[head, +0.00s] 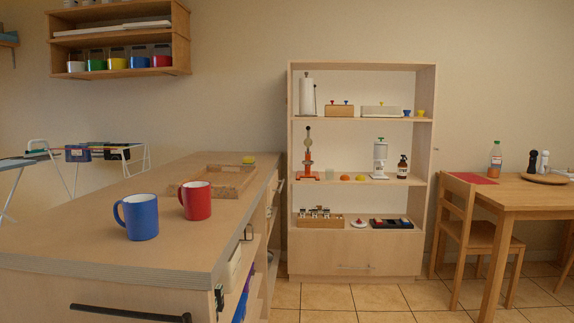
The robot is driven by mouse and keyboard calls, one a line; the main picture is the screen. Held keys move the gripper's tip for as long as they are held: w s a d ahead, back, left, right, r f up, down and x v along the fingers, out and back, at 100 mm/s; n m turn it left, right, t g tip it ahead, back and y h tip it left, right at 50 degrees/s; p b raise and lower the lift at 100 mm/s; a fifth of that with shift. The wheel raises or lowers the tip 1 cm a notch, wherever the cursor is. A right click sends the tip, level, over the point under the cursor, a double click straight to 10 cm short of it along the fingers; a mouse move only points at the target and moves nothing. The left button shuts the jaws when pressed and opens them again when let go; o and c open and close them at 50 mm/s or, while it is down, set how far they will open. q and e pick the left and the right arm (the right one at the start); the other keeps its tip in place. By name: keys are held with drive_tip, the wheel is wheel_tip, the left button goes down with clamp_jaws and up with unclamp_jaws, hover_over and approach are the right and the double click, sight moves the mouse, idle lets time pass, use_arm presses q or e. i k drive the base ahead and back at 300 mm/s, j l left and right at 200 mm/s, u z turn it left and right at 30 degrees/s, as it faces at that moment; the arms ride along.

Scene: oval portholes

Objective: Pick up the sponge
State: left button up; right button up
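A small yellow block with a darker underside, which looks like the sponge (248,160), lies at the far right end of the wooden counter (95,235). Neither of my grippers is in view.
A blue mug (142,218) and a red mug (196,201) stand on the counter before the tray. A shelf unit (431,150) stands behind. A chair (462,215) and table (540,200) are at right. Tiled floor (380,297) shows between.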

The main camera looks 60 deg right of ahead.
sight(246, 160)
drive_tip(key=i+l+z, duration=0.15)
drive_tip(key=z, duration=1.5)
